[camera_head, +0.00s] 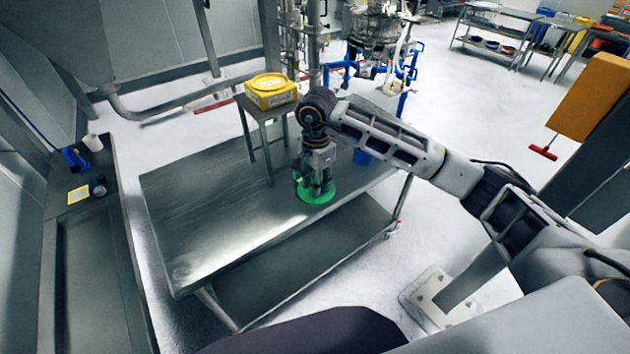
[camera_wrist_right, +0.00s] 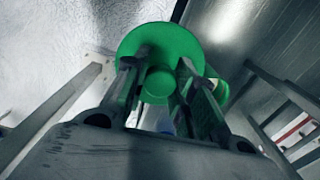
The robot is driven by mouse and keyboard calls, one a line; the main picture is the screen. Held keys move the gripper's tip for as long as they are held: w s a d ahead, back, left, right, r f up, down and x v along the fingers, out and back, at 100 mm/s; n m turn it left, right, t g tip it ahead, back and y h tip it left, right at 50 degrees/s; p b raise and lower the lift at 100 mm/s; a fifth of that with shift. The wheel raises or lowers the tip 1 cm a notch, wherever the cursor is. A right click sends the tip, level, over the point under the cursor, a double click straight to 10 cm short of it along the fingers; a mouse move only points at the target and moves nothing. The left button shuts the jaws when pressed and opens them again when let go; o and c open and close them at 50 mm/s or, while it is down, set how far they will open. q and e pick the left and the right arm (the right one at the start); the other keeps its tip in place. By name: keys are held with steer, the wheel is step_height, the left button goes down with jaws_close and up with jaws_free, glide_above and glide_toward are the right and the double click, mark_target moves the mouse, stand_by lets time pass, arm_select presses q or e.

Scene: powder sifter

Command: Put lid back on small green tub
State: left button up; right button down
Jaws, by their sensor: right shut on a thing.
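A round green lid (camera_head: 322,195) with a central knob is under my right gripper (camera_head: 318,186) at the right part of the steel table. In the right wrist view the lid (camera_wrist_right: 160,42) faces the camera, and the fingers (camera_wrist_right: 158,88) are shut on its knob. A second green piece (camera_wrist_right: 220,91) shows partly behind the right-hand finger, and it may be the tub; most of it is hidden. I cannot tell whether the lid touches the table or hangs just above it. My left gripper is not in view.
The steel table (camera_head: 210,215) is bare on its left side. A blue container (camera_head: 363,157) stands behind my right arm. A yellow tub (camera_head: 271,90) sits on a small stand (camera_head: 262,120) behind the table. A side bench (camera_head: 88,245) runs along the left.

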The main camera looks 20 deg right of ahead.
steer(key=m, duration=0.5)
steer(key=shift+s+d+m, duration=0.2)
steer(key=shift+d+m, duration=0.05)
steer(key=shift+m, duration=1.75)
steer(key=shift+m, duration=0.4)
